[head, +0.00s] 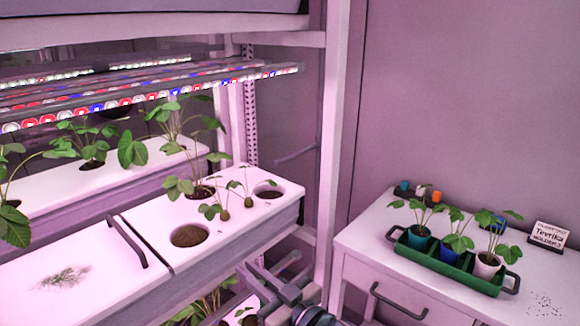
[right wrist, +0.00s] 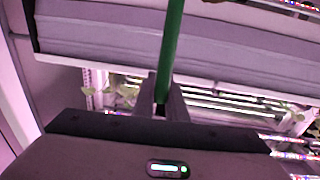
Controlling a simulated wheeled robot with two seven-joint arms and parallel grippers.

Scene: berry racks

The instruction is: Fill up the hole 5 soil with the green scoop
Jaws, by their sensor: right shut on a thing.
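My right gripper (right wrist: 166,98) is shut on the green handle of the scoop (right wrist: 170,45) in the right wrist view. The scoop's bowl is out of that view. In the head view my right gripper (head: 275,282) is at the bottom, in front of the white planter lid and below its edge; I cannot make out the scoop there. The white planter lid (head: 225,222) has a large round hole (head: 189,236) with dark soil low inside and another hole (head: 268,190) with soil at the right. No number shows, so I cannot tell which is hole 5. My left gripper is not in view.
Strawberry plants (head: 180,140) grow in the lid, and small seedlings lie or stand between the holes. LED bars (head: 150,90) hang above. A white cabinet (head: 360,250) at right carries a green tray (head: 450,268) with potted plants and a sign (head: 549,236). A rack post (head: 330,130) stands between.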

